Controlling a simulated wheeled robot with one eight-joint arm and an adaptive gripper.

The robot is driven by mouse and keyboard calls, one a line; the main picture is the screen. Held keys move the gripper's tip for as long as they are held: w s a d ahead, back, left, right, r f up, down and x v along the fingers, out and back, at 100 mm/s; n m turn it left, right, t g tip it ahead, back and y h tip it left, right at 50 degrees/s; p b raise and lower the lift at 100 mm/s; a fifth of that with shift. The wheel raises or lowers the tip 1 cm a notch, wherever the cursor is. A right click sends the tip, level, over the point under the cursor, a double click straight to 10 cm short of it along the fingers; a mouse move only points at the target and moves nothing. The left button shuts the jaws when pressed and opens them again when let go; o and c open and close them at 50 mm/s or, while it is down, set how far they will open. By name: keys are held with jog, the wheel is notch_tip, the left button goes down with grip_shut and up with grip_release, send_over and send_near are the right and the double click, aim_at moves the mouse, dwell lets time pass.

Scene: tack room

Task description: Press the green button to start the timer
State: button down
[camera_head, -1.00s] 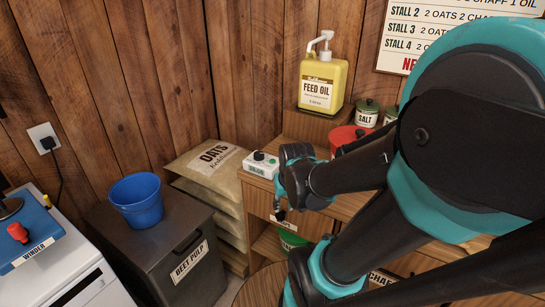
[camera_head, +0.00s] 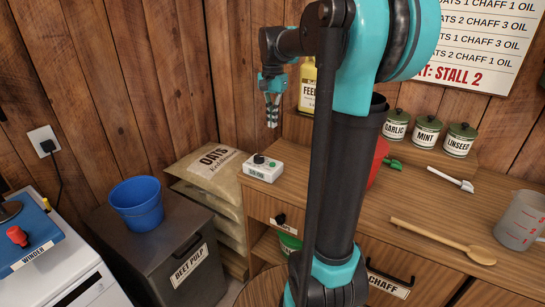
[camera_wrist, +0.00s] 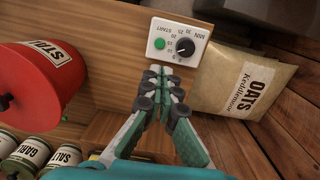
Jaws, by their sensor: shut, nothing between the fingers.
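The timer (camera_head: 262,170) is a small white box with a black dial, standing at the left end of the wooden counter. In the wrist view its face shows the green button (camera_wrist: 160,44) beside the dial (camera_wrist: 185,47). My gripper (camera_head: 272,123) is shut and empty, pointing down in the air above the timer, apart from it. In the wrist view my gripper's fingertips (camera_wrist: 161,74) appear just below the timer face, in line with the button side. Nothing covers the button in the wrist view.
The feed oil bottle (camera_head: 307,88) stands behind my arm, partly hidden. A red tub (camera_wrist: 38,78) and several labelled tins, including mint (camera_head: 427,132), are on the counter. Oats sacks (camera_head: 208,165) lie left of the timer. A wooden spoon (camera_head: 440,240) lies at the right.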

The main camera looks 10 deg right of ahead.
aim_at(272, 163)
jog(key=shift+f, duration=0.1)
jog(key=f, duration=1.4)
jog(key=shift+s+a, duration=0.1)
jog(key=shift+s, duration=0.15)
